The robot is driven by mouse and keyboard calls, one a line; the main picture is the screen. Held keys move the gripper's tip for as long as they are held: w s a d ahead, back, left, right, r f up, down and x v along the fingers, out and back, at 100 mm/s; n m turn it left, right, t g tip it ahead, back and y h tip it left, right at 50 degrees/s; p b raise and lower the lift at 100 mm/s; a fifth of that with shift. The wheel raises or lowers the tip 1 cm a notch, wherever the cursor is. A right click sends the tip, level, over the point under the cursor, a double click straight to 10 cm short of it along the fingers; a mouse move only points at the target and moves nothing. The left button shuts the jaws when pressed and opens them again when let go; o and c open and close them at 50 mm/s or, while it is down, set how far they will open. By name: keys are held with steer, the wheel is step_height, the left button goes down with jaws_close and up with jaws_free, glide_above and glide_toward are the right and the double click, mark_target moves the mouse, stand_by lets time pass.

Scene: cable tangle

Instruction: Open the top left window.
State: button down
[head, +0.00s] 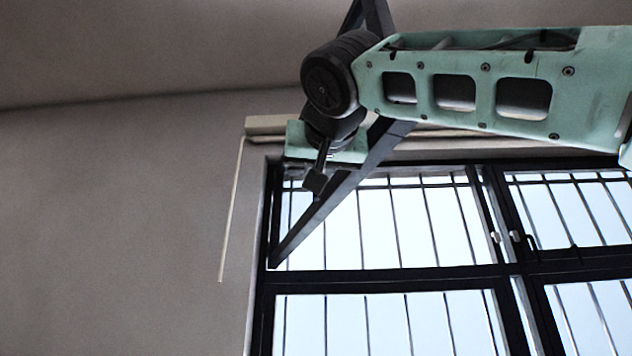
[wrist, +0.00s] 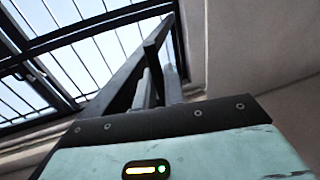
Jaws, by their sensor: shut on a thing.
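The top left window's dark sash (head: 325,208) is swung out of its opening into the room, at an angle to the black window frame (head: 400,276). In the head view it slants up from the opening's lower left corner and passes behind my arm. My gripper (head: 315,181) is at this sash, its dark fingers close together. In the wrist view the gripper (wrist: 154,62) reaches up against the sash (wrist: 125,82) and is shut on part of it. The exact contact, and any handle there, is hidden.
Thin bars (head: 430,220) stand outside the opening. Other panes lie below and to the right, with a small latch (head: 515,237) on the right pane. A pale rod (head: 231,210) hangs left of the frame, below a pale rail (head: 265,124). The wall at left is bare.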

steer(key=shift+a, duration=0.2)
steer(key=c, duration=1.6)
jaws_free()
steer(key=s+d+b, duration=0.3)
steer(key=s+b, duration=0.1)
steer(key=s, duration=1.3)
